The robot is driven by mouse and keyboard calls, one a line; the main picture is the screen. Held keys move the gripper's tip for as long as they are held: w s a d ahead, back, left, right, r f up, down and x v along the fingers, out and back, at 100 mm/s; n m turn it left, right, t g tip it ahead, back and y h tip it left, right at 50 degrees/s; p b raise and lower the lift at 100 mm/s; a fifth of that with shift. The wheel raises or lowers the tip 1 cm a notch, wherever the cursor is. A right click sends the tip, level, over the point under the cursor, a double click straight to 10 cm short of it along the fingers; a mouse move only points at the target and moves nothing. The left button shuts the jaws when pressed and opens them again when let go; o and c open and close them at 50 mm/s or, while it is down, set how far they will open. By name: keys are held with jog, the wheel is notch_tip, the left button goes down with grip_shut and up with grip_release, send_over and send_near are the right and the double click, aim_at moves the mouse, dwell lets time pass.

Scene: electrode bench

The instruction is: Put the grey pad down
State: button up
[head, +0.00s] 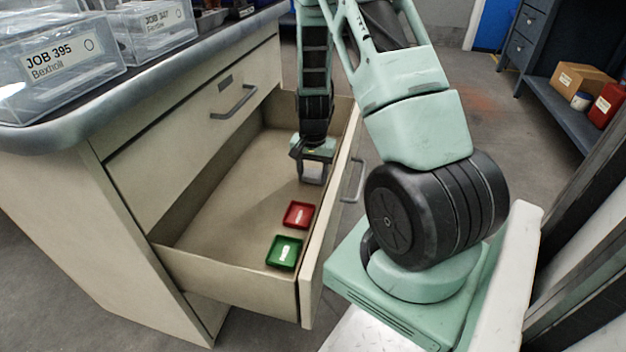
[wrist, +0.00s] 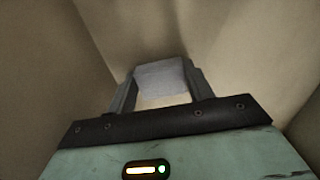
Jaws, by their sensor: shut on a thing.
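My gripper (head: 312,176) reaches down into the open drawer (head: 215,215), near its far right corner. It is shut on the grey pad (wrist: 160,76), a pale grey piece held between both fingers in the wrist view. In the head view the pad (head: 313,172) shows as a small light patch between the fingertips, low in the drawer. I cannot tell whether its underside touches the drawer floor.
The drawer floor to the left is bare. Clear labelled bins (head: 62,92) stand on the bench top.

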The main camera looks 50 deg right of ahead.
aim_at(313, 175)
jog(key=shift+f, duration=0.3)
jog(key=o, duration=0.9)
jog(key=shift+o, duration=0.2)
notch_tip(313, 175, up, 12)
jog(key=p, duration=0.6)
jog(key=shift+p, duration=0.3)
jog(key=shift+r, duration=0.1)
